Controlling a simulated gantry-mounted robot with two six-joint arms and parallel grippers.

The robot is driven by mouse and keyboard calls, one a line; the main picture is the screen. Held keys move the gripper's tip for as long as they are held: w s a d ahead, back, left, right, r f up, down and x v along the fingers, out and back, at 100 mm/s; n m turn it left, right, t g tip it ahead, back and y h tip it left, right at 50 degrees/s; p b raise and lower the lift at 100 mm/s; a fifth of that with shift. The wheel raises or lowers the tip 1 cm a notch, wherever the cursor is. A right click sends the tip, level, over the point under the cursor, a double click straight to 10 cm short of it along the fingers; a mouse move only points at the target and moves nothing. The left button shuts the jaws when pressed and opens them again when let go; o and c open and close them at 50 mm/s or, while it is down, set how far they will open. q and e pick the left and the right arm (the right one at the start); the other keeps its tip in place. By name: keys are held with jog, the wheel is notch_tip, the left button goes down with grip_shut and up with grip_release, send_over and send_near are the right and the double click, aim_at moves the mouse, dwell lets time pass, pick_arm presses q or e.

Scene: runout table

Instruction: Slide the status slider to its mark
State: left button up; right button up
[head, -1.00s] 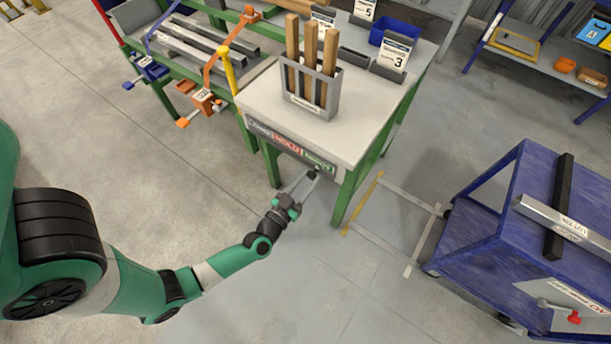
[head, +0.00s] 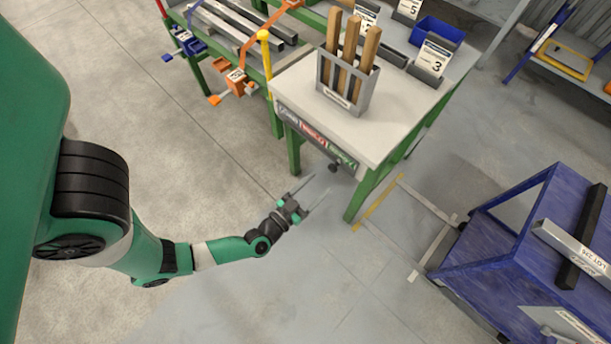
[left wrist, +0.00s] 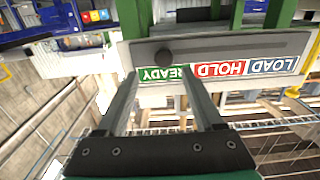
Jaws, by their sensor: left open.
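The status slider's dark round knob (head: 333,167) sits on the front panel of the grey-topped table, at the READY end. In the left wrist view the knob (left wrist: 165,57) is beside the green READY label (left wrist: 163,74). The red HOLD label (left wrist: 221,69) and blue LOAD label (left wrist: 272,65) lie farther right there. My left gripper (head: 311,184) is open and empty, just in front of the panel and apart from the knob. In the left wrist view the knob appears between the line of its two fingers (left wrist: 158,76). My right gripper is not in view.
A grey holder (head: 345,96) with wooden bars stands on the table top. An orange clamp (head: 238,84) is on the green rack to the left. A blue cart (head: 500,235) stands at the right. The floor in front of the panel is clear.

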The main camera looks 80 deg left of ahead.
pick_arm(q)
jog(key=p+v, duration=0.1)
jog(key=v, duration=0.5)
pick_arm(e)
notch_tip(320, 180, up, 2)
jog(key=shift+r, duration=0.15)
pick_arm(q)
jog(key=shift+a+r+p, duration=0.1)
jog(key=shift+p, duration=0.2)
